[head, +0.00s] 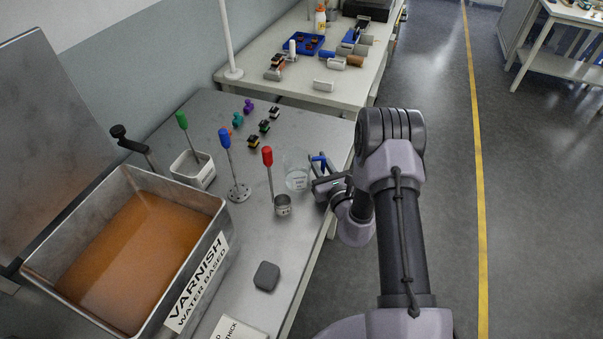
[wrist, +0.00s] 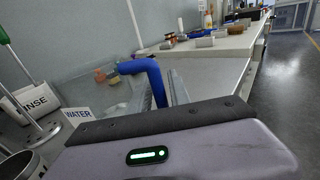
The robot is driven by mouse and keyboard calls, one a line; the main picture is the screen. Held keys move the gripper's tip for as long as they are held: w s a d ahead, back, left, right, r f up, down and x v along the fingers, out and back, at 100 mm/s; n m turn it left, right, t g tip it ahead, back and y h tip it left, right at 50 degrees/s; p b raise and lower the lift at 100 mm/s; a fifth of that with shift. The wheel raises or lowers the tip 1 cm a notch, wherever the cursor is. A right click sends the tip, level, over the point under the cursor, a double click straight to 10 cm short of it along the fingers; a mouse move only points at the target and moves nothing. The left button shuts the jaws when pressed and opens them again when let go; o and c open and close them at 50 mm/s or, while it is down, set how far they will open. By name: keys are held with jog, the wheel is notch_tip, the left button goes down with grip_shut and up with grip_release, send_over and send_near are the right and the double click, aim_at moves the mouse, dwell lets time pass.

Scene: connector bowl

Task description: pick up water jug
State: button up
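The water jug (head: 297,172) is a clear beaker with a blue handle, standing on the grey metal bench near its right edge. In the wrist view its clear body (wrist: 105,95) and part of a "WATER" label show on the left. The blue handle (wrist: 145,67) bends down toward my fingers. My gripper (head: 323,183) is at the handle on the jug's right side. In the wrist view my fingers (wrist: 163,93) are on either side of the handle's lower part. My gripper's housing hides their lower ends, so I cannot tell whether they press on it.
A red-handled tool (head: 267,160) stands in a small metal cup (head: 283,205) close left of the jug. A blue-handled tool (head: 225,142), a white rinse container (head: 193,172) and a varnish tank (head: 150,250) are farther left. A second table (head: 325,85) stands behind.

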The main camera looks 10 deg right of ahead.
jog(key=shift+w, duration=0.1)
grip_shut()
dwell(1.3)
